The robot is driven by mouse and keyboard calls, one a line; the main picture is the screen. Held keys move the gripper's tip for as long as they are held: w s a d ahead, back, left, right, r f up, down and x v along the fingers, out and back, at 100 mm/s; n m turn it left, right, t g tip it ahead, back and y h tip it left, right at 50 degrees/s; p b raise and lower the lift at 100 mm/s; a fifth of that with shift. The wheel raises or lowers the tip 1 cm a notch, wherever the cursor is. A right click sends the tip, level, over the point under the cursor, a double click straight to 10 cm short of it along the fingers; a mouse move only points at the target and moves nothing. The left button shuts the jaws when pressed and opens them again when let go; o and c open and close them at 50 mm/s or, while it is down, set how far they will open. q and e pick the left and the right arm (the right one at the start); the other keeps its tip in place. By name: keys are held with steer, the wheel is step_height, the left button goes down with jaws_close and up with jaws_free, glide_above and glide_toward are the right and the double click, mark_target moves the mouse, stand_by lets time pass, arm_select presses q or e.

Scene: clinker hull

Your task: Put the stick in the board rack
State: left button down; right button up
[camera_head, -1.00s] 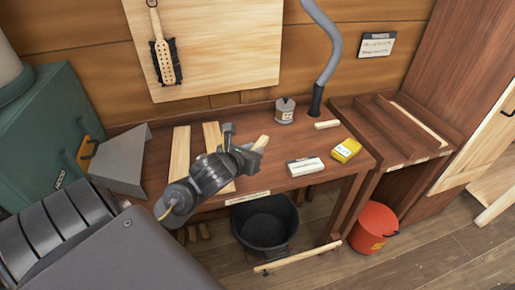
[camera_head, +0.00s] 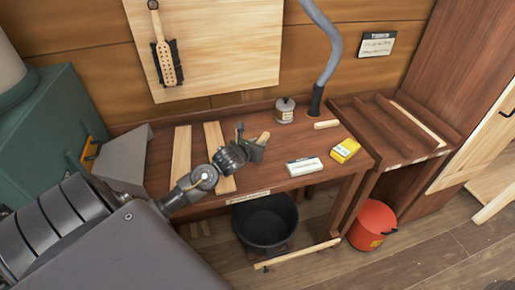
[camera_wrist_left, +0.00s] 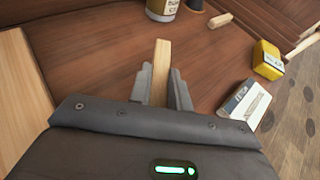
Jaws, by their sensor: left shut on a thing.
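A short light wooden stick (camera_head: 263,138) is between the fingers of my left gripper (camera_head: 252,148), over the brown workbench. In the left wrist view the stick (camera_wrist_left: 161,68) points away from me, with the left gripper (camera_wrist_left: 165,88) shut on it. I cannot tell if the stick touches the bench top. The board rack (camera_head: 382,128) is at the right, a dark wooden tray with upright dividers and a light board (camera_head: 420,122) in its right slot. My right gripper is not in view.
Two light boards (camera_head: 181,155) (camera_head: 214,140) lie left of the gripper. A grey hose (camera_head: 330,60) rises behind.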

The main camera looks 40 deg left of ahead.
arm_select(q)
steer(key=shift+w+a+f+p, duration=0.15)
steer(key=shift+f+p, duration=0.2)
steer(key=shift+f, duration=0.45)
steer(key=shift+w+a+f+p, duration=0.1)
steer(key=shift+f+p, duration=0.2)
steer(key=shift+f, duration=0.75)
steer(key=shift+d, duration=0.1)
steer(key=shift+f, duration=0.1)
steer(key=shift+f, duration=0.1)
steer(key=c, duration=1.3)
jaws_free()
